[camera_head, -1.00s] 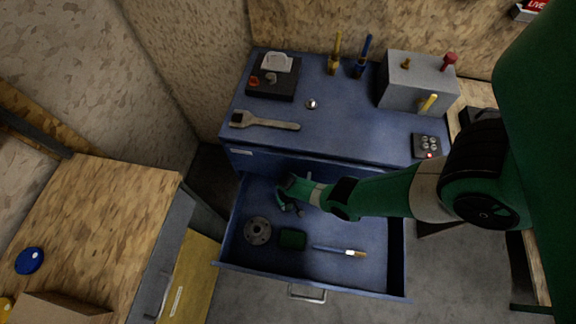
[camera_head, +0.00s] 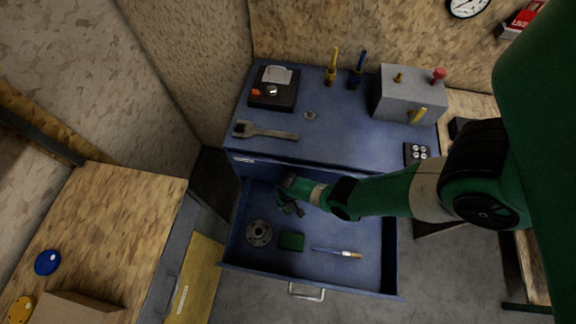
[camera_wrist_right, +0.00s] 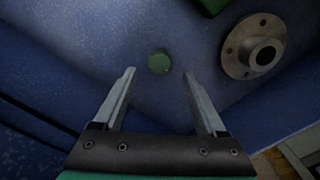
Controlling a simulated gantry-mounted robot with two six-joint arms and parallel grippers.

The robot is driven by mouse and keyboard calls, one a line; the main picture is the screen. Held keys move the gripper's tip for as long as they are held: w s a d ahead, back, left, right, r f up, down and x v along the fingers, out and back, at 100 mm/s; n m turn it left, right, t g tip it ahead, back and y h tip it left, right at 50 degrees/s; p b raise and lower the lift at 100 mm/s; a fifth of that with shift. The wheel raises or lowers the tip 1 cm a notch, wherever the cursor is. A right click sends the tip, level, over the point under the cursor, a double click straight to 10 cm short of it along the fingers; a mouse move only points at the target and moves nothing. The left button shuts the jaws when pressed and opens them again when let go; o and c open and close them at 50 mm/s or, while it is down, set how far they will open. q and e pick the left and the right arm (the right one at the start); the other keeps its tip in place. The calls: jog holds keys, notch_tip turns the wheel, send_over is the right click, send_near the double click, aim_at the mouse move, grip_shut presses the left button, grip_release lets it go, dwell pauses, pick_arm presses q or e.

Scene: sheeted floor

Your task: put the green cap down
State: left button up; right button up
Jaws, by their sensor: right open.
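The green cap (camera_wrist_right: 159,62) is a small dark green disc lying on the blue drawer floor in the right wrist view. I cannot make it out in the head view, where my right gripper covers that area. My right gripper (camera_wrist_right: 159,77) is open, with its two fingers apart and nothing between them; the cap lies just beyond the fingertips. In the head view, my right gripper (camera_head: 291,208) reaches down into the back left of the open drawer (camera_head: 350,287). My left gripper is not in view.
The drawer also holds a grey flanged disc (camera_head: 259,233), a green block (camera_head: 291,241) and a brush (camera_head: 336,252). The cabinet top (camera_head: 330,128) behind carries a wrench (camera_head: 264,131) and a grey box (camera_head: 411,97).

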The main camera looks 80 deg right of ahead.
aim_at(288, 209)
pick_arm(q)
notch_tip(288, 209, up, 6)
jog(key=p, duration=0.4)
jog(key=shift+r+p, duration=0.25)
jog(key=shift+p, duration=0.1)
pick_arm(e)
notch_tip(288, 209, up, 6)
jog(key=shift+r, duration=0.25)
